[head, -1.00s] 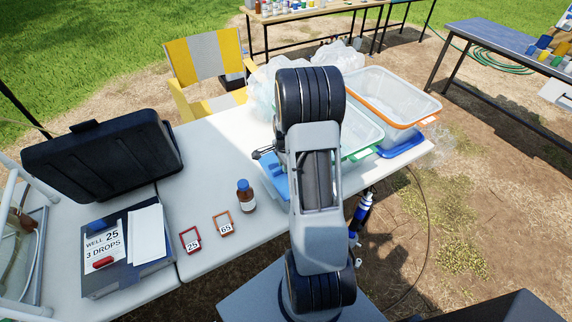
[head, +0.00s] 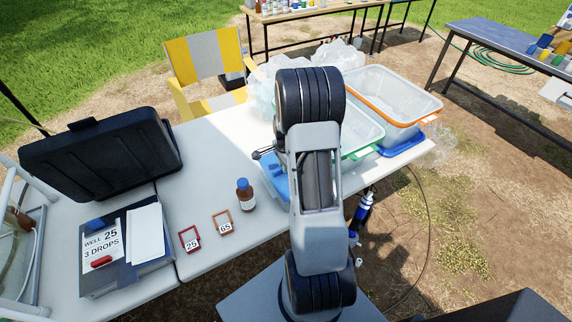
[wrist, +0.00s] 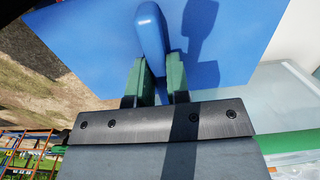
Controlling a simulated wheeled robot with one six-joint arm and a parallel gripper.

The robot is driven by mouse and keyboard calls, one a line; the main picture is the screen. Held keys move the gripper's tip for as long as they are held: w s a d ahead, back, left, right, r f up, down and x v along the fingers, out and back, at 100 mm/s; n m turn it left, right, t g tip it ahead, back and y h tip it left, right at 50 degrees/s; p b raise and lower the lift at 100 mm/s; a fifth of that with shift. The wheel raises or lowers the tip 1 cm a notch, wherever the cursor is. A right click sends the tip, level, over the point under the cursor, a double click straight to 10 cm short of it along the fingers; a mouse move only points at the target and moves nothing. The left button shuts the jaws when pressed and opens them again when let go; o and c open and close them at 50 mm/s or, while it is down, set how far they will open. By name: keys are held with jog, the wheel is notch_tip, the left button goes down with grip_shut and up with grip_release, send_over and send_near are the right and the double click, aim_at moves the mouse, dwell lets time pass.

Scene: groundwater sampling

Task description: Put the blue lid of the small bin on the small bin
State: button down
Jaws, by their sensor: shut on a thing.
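The blue lid (wrist: 95,45) fills the top of the wrist view. Its raised blue handle (wrist: 151,30) stands between the green fingers of my gripper (wrist: 154,80), which is shut on it. In the head view my arm hides the gripper and most of the lid; a blue edge (head: 272,178) shows left of my arm. A clear bin with a green rim (head: 363,152) stands just right of my arm, partly hidden by it. Its pale wall and green rim (wrist: 290,142) seem to show beside the lid in the wrist view. I cannot tell whether lid and bin touch.
A larger clear bin with an orange rim (head: 393,117) stands right of it, with a blue piece (head: 402,146) beside it. Clear plastic bags (head: 338,55) lie behind. A brown bottle (head: 245,196) and two small numbered frames (head: 222,224) are left on the white table (head: 205,150).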

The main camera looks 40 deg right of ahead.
jog(key=shift+f+b, duration=0.55)
jog(key=shift+f, duration=0.15)
jog(key=c, duration=1)
grip_release()
notch_tip(320, 180, up, 14)
jog(key=shift+f+b, duration=0.1)
jog(key=shift+b, duration=0.25)
